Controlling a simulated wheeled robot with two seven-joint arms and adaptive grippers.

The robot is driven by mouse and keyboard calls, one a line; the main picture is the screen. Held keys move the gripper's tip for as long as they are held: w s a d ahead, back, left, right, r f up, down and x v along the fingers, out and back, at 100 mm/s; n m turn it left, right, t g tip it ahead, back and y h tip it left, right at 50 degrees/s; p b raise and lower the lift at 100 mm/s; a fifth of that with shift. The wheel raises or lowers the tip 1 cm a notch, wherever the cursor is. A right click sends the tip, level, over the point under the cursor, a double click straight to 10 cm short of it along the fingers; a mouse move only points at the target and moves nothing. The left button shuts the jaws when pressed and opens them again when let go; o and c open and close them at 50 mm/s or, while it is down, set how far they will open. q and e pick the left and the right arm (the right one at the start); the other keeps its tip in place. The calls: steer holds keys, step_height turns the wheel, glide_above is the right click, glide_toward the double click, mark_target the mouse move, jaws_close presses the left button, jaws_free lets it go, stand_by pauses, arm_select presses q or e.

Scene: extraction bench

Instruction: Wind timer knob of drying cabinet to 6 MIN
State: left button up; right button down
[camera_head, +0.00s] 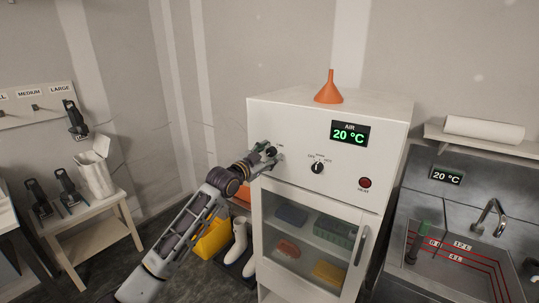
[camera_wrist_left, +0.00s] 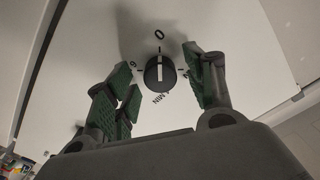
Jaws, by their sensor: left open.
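The drying cabinet (camera_head: 279,197) is white with a glass door. Its timer knob (camera_wrist_left: 160,74) is black and round in the left wrist view, with a white mark lying roughly along the line towards the 0. The 6 is printed left of the knob, MIN below it, and a finger partly covers a label on the right. My left gripper (camera_head: 269,154) is at the upper left of the cabinet front and hides the knob in the head view. My right gripper is out of view.
A second black knob (camera_head: 317,168), a red button (camera_head: 365,183) and a display (camera_head: 349,134) reading 20 °C are on the same panel. An orange funnel (camera_head: 329,90) stands on top. A sink (camera_head: 450,262) is at right, a stool (camera_head: 90,222) at left.

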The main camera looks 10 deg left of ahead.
arm_select(q)
steer(key=shift+r+n+p, duration=0.1)
steer(key=shift+n+p, duration=1.25)
steer(key=shift+n, duration=0.35)
steer(key=n+p, duration=0.4)
steer(key=n, duration=0.5)
steer(key=shift+n, duration=0.4)
steer(key=n, duration=0.5)
steer(key=shift+c, duration=0.4)
